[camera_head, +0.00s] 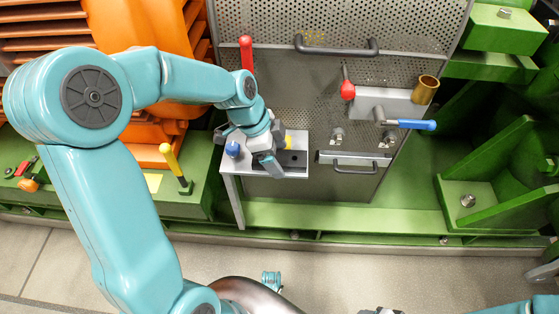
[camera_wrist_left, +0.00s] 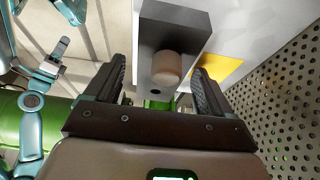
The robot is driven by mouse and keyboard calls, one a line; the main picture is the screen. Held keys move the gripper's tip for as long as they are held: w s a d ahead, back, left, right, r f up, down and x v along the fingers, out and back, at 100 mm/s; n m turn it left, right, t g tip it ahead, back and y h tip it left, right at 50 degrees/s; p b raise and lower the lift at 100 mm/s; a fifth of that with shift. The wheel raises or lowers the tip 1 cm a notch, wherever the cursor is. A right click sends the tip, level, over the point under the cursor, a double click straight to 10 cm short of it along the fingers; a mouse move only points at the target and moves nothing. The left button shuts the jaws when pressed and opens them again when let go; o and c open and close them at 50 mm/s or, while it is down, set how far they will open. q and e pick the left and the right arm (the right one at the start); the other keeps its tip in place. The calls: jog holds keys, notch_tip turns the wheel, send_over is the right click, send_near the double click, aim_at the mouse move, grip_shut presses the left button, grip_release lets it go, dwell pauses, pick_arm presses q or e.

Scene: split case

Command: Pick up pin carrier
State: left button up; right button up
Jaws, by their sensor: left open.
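A dark grey block with a pale round peg (camera_wrist_left: 168,70), which looks like the pin carrier, shows in the left wrist view. The peg appears between the open fingers of my left gripper (camera_wrist_left: 158,88), with no visible grip on it. In the head view my left gripper (camera_head: 268,163) is over the small grey shelf (camera_head: 236,166), partly hiding what lies there. A dark part of the block (camera_head: 294,158) shows just right of it. My right gripper is not clearly visible; only teal arm parts show at the lower right.
A blue knob (camera_head: 232,149) stands at the shelf's left. Behind is a perforated panel (camera_head: 400,28) with a dark handle (camera_head: 336,48), a red-knobbed lever (camera_head: 348,90), a brass cup (camera_head: 425,90) and a blue-handled lever (camera_head: 416,125). A yellow-handled lever (camera_head: 170,158) stands left.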

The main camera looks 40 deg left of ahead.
pick_arm(q)
jog(key=shift+r, duration=0.1)
grip_shut()
